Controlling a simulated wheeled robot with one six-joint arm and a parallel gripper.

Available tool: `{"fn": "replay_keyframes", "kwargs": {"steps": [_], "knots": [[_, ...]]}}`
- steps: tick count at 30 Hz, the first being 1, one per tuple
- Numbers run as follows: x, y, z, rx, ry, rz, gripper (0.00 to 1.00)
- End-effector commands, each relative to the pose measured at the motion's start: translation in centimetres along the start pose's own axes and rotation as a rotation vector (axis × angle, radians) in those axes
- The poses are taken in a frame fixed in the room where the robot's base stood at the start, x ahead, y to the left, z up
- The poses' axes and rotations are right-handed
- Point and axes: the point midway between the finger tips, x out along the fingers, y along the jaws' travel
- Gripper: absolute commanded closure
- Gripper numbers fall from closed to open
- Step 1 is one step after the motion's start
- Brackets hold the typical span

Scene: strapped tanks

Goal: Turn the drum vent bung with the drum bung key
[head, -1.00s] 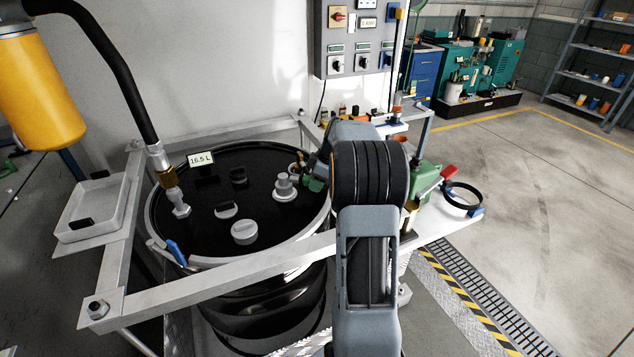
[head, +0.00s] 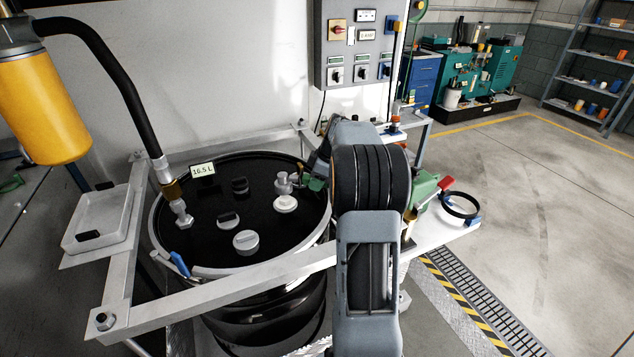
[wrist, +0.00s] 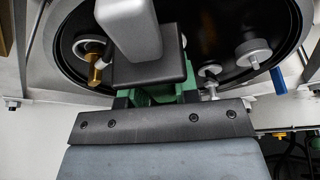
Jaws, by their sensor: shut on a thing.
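My gripper (wrist: 155,98) is shut on the drum bung key, which has a green grip and a grey metal head. In the head view the key head (head: 283,182) is just above a pale round bung (head: 286,203) on the black drum lid (head: 215,212). I cannot tell whether they touch. My arm hides most of the gripper there; only a green part shows at its left. In the wrist view the key head (wrist: 130,28) fills the upper middle and hides the lid beneath it. A larger grey cap (head: 246,241) is nearer on the lid.
A metal frame bar (head: 215,290) crosses in front of the drum. A white tray (head: 100,220) is left; a red-handled green clamp (head: 425,188) and black ring (head: 460,205) are right. A control panel (head: 358,45) stands behind.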

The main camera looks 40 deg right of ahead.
Motion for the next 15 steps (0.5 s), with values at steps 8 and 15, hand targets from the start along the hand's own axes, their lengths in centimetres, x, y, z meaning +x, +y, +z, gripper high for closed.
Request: {"fn": "replay_keyframes", "kwargs": {"steps": [8, 15], "knots": [[-0.12, 0.01, -0.05, 0.000, 0.001, 0.001, 1.00], [-0.91, 0.02, -0.34, 0.000, 0.001, 0.002, 1.00]]}}
